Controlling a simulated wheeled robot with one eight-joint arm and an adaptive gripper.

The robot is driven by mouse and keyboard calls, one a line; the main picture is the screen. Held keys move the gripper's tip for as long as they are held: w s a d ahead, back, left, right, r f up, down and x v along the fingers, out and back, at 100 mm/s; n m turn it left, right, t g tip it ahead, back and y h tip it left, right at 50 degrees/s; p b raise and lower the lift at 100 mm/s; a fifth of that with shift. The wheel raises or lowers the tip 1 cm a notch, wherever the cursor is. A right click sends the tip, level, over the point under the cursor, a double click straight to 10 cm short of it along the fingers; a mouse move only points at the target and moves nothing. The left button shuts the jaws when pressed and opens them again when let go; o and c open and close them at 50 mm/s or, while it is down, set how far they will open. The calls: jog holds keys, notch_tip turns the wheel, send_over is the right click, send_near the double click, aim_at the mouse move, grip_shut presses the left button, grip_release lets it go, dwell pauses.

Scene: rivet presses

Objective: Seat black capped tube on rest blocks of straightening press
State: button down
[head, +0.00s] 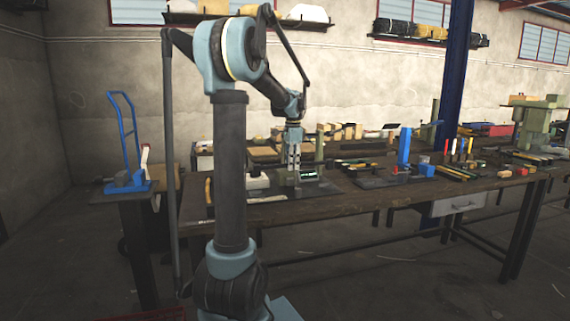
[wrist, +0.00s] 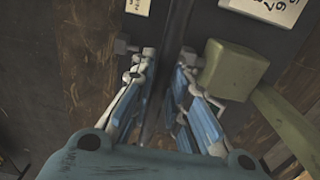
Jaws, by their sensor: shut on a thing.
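My gripper (head: 292,162) points down over the near bench, close to an olive-green press (head: 319,145). In the wrist view its two fingers (wrist: 160,50) stand a little apart, shut on a dark strip between them. This strip looks like the black capped tube (wrist: 158,88), but its ends and caps are hard to make out. An olive block of the press (wrist: 232,68) with an arm lies just right of the fingers. The rest blocks cannot be made out clearly, and I cannot tell whether the tube touches them.
The wooden bench (head: 390,190) carries a blue press (head: 404,148), a small red block (head: 395,170) and several tools right of my gripper. A white printed card (wrist: 270,8) lies at the top of the wrist view. A blue-handled device (head: 128,150) stands on a separate stand at left.

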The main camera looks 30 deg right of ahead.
jog(key=shift+w+a, duration=0.15)
jog(key=shift+w, duration=0.1)
jog(key=shift+f, duration=0.1)
jog(key=shift+f, duration=3.6)
jog(key=shift+s+f, duration=0.1)
jog(key=shift+f, duration=0.55)
jog(key=c, duration=1.5)
grip_release()
jog(key=shift+r, duration=0.1)
notch_tip(320, 180, up, 12)
jog(key=shift+f, duration=0.1)
